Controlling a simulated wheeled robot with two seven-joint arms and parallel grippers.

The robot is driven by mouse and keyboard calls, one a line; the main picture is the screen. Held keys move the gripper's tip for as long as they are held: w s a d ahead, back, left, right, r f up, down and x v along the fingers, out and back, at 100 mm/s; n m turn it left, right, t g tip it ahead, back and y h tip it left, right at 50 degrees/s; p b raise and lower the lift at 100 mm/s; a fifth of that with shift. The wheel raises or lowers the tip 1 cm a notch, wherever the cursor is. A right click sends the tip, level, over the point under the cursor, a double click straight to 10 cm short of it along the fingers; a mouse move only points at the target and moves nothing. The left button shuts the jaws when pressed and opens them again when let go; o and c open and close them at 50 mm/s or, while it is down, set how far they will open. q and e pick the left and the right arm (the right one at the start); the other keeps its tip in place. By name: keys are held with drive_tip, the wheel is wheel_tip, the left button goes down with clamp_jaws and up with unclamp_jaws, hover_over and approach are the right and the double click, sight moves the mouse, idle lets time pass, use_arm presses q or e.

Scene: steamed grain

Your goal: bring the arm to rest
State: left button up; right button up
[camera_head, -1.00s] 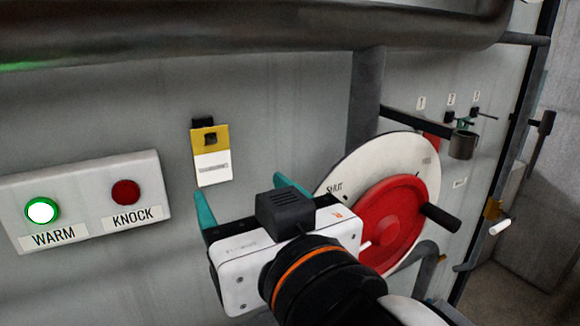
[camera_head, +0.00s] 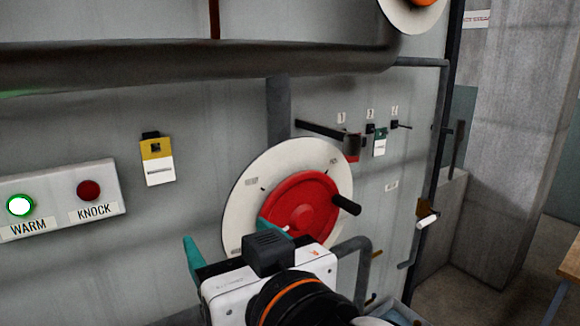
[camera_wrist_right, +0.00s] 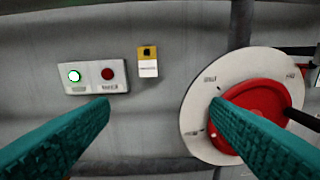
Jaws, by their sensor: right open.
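My right gripper (camera_head: 228,238) is in the lower middle of the head view, with its teal fingers apart and nothing between them. In the right wrist view (camera_wrist_right: 162,115) the fingers are also spread and empty, with the grey panel behind. The right fingertip overlaps the lower left of the red wheel (camera_head: 300,205) in the head view; I cannot tell the gap between them. The wheel has a black handle and sits on a round white dial (camera_head: 250,190). My left gripper is not in view.
A white box with a lit green WARM button (camera_head: 20,205) and a dark red KNOCK button (camera_head: 89,190) is on the panel at left. A yellow and white tag (camera_head: 157,162) hangs beside it. A thick dark pipe (camera_head: 180,60) crosses above. Small levers (camera_head: 370,128) are at right.

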drive_tip(key=w+d+f+m+g+h, duration=0.15)
drive_tip(key=d+f, duration=0.25)
drive_tip(key=f, duration=0.5)
drive_tip(key=w+d+f+m+g+h, duration=0.15)
drive_tip(key=d+f, duration=0.25)
drive_tip(key=f, duration=0.4)
drive_tip(key=w+d+f+m+g+h, duration=0.15)
drive_tip(key=d+f, duration=0.25)
drive_tip(key=f, duration=0.5)
drive_tip(key=s+d+f+g+h, duration=0.2)
drive_tip(key=s+d+f+g, duration=0.1)
drive_tip(key=s+d+f, duration=0.55)
drive_tip(key=s+d+f+g+h, duration=0.35)
drive_tip(key=s+d+f, duration=0.25)
drive_tip(key=s+f, duration=0.4)
wheel_tip(320, 180, down, 30)
drive_tip(key=s+g+y, duration=0.1)
drive_tip(key=s, duration=0.1)
drive_tip(key=s+d+f+g, duration=0.1)
drive_tip(key=s+d+f, duration=0.1)
drive_tip(key=s+f, duration=1.2)
drive_tip(key=shift+s+d+n+g, duration=0.3)
drive_tip(key=shift+s+d+n, duration=0.1)
drive_tip(key=shift+s+n, duration=0.1)
